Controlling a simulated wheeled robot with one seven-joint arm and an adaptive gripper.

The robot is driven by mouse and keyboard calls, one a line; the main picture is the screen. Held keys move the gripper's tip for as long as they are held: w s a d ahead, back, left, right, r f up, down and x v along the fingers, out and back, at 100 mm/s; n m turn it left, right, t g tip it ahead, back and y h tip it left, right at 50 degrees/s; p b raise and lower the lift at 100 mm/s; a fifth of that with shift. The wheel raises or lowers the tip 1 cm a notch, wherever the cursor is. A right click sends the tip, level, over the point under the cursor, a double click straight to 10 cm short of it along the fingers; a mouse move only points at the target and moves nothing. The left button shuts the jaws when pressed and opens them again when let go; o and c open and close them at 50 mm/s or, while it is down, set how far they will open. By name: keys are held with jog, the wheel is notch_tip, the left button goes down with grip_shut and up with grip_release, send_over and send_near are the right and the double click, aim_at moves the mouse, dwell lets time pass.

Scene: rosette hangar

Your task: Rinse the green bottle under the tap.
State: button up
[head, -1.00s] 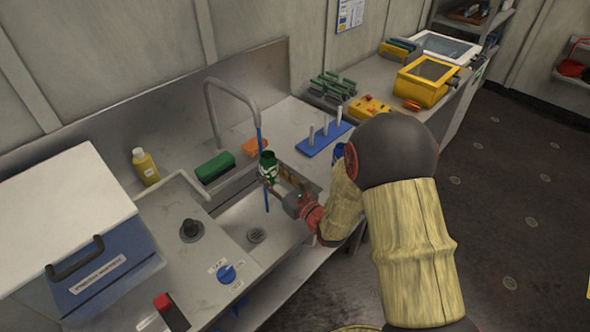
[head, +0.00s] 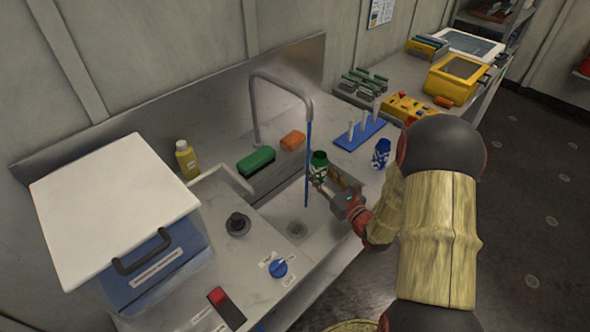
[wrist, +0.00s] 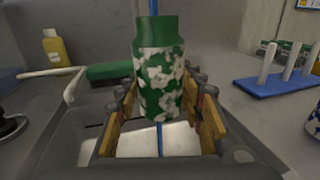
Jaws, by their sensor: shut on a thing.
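The green bottle with white patches (head: 319,166) is upright in my gripper (head: 324,188), over the right side of the sink. In the wrist view the bottle (wrist: 160,85) stands between the two yellow-padded fingers, which are shut on it. The grey tap (head: 252,100) arches over the sink. A thin blue stream (head: 308,165) falls from its spout, just left of the bottle in the head view. In the wrist view the stream (wrist: 159,140) shows above and below the bottle, passing behind it. The blue tap knob (head: 279,267) is on the front counter.
A blue patterned bottle (head: 381,153) and a blue peg rack (head: 360,134) stand on the counter to the right. A green sponge (head: 256,160), an orange block (head: 292,140) and a yellow bottle (head: 187,159) are behind the sink. A white-lidded blue box (head: 150,268) stands left.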

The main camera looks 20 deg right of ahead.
jog(key=s+d+f, duration=0.2)
jog(key=s+d, duration=0.2)
jog(key=s, duration=0.2)
jog(key=shift+s+a+n+g+y, duration=0.6)
jog(key=shift+s+a+n+y, duration=1)
jog(key=shift+a+y, duration=0.7)
jog(key=w+b, duration=0.3)
jog(key=w, duration=1.1)
jog(key=shift+w+a+r, duration=0.15)
jog(key=shift+w, duration=0.25)
jog(key=o, duration=0.5)
jog(key=c, duration=0.4)
jog(key=shift+c, duration=0.2)
jog(key=s+a+p, duration=0.2)
jog(key=s, duration=0.6)
jog(key=shift+s+a, duration=0.15)
jog(key=shift+s, duration=0.2)
